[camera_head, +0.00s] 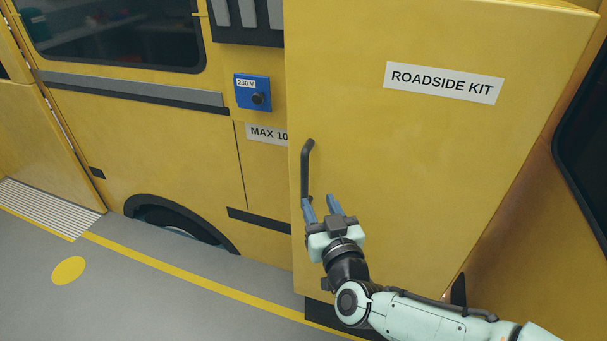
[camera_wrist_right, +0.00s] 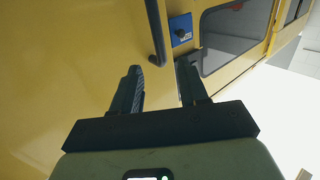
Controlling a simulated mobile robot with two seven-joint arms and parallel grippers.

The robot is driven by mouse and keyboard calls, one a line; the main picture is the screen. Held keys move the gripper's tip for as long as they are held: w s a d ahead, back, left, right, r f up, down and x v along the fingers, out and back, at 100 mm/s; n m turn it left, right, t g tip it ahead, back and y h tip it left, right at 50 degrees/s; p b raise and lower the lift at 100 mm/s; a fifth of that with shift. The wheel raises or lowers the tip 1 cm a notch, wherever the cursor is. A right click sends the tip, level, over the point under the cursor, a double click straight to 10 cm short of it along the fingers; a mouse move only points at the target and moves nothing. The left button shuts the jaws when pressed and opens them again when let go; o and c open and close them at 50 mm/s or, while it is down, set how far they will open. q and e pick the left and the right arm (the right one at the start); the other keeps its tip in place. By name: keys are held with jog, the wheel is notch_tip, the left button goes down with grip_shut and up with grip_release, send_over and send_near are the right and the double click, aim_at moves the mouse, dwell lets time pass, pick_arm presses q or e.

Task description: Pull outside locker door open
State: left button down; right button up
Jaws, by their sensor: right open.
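The yellow locker door (camera_head: 430,150) bears a white ROADSIDE KIT label (camera_head: 444,83) and looks shut. Its dark vertical bar handle (camera_head: 305,168) is near the door's left edge in the head view. My right gripper (camera_head: 321,203) is open at the lower end of the handle, and its blue-grey fingers point up. In the right wrist view the handle (camera_wrist_right: 156,32) runs down toward the space between the open fingers (camera_wrist_right: 163,80). I cannot tell whether a finger touches the handle. Nothing is gripped. My left gripper is not in view.
A blue 230 V socket box (camera_head: 253,92) and a MAX 10 label (camera_head: 266,133) are left of the locker. A dark wheel arch (camera_head: 180,222) is low on the vehicle side. The grey floor (camera_head: 170,300) with a yellow line is clear at left.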

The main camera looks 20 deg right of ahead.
aim_at(306, 168)
jog(key=w, duration=0.4)
jog(key=w+p, duration=0.1)
jog(key=w, duration=0.3)
jog(key=w+r, duration=0.1)
jog(key=w, duration=0.4)
jog(key=shift+d+r, duration=0.1)
jog(key=shift+d, duration=0.05)
grip_shut()
